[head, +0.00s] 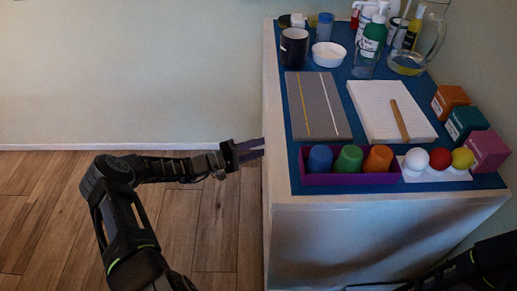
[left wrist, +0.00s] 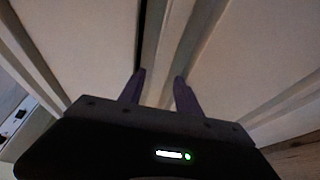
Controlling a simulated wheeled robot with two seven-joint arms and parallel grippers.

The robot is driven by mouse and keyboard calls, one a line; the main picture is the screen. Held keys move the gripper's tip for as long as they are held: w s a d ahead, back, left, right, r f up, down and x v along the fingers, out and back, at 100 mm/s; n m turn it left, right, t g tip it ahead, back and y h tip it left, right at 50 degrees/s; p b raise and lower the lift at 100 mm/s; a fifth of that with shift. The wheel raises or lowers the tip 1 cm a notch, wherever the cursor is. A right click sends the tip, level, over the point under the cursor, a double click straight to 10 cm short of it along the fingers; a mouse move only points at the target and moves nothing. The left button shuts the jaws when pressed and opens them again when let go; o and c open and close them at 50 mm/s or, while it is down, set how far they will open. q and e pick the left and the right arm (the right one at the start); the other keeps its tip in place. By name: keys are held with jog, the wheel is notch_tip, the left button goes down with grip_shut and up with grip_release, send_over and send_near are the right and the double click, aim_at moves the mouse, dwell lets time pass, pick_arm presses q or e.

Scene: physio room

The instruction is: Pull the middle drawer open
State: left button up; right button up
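The pale cabinet (head: 340,240) stands at the right in the head view. Its left side, which my left gripper (head: 250,150) faces, is seen almost edge-on there, so no drawer front can be made out. In the left wrist view my left gripper (left wrist: 160,88) has its two purple fingers apart. Pale panels (left wrist: 85,35) with raised ledges and a dark gap fill that view. A narrow pale strip (left wrist: 165,60) runs between and beyond the fingertips. I cannot tell whether it is the middle drawer's handle, or whether the fingers touch it. My right gripper is not clearly visible.
The blue cabinet top (head: 275,95) holds a dark mug (head: 294,47), a white bowl (head: 328,54), bottles, a grey notebook (head: 317,105), a white pad (head: 388,108), a purple tray (head: 345,179) of coloured cups, balls and boxes. The wooden floor (head: 215,230) left of the cabinet is clear.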

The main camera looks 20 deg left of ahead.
pick_arm(q)
jog(key=shift+w, duration=0.1)
jog(key=shift+c, duration=0.6)
jog(key=c, duration=0.7)
grip_shut()
jog(key=shift+f, duration=0.25)
